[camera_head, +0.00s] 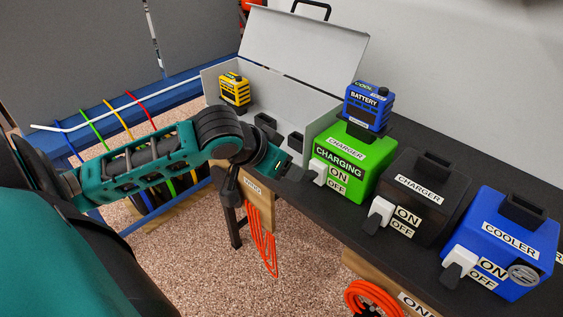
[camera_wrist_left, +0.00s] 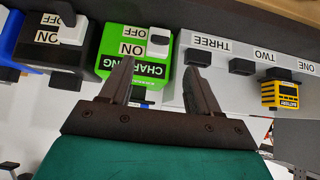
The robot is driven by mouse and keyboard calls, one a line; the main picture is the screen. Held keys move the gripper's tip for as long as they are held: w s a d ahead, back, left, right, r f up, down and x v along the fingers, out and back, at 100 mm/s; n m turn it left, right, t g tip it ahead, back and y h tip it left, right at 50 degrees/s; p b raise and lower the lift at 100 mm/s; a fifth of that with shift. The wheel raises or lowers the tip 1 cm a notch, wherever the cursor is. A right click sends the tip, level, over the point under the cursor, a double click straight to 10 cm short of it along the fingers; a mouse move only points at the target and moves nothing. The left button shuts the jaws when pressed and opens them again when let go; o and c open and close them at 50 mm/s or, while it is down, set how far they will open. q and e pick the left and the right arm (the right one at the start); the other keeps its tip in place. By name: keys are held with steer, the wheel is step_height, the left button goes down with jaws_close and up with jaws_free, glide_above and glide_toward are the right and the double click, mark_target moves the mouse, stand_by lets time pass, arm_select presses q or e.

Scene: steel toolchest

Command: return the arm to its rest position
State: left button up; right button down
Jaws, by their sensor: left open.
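My left arm comes in from the left in the head view, over the front of the bench. Its gripper (camera_head: 287,170) is close to the front of the green charger (camera_head: 349,158), partly hidden by its own wrist. In the left wrist view the two fingers of the gripper (camera_wrist_left: 158,80) stand apart with nothing between them. The green charger (camera_wrist_left: 139,42) shows behind them, upside down. My right gripper is in neither view.
A blue battery (camera_head: 367,108) sits on the green charger. A yellow battery (camera_head: 234,90) stands in the open grey toolchest (camera_head: 335,102). A black charger (camera_head: 418,190) and blue cooler (camera_head: 505,240) stand right. Orange cable (camera_head: 262,235) hangs below the bench.

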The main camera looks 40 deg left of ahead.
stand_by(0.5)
arm_select(q)
steer(key=s+d+f+t, duration=0.1)
steer(key=s+d+f, duration=0.2)
steer(key=f, duration=0.3)
steer(key=s+d+f+m, duration=0.1)
steer(key=s+d+f, duration=0.2)
steer(key=d+f, duration=0.2)
steer(key=s+d+f+t+h, duration=0.1)
steer(key=s+d+f, duration=0.2)
steer(key=f, duration=0.6)
steer(key=shift+s+d+m+t, duration=0.3)
steer(key=shift+s+d, duration=0.05)
steer(key=shift+d, duration=0.65)
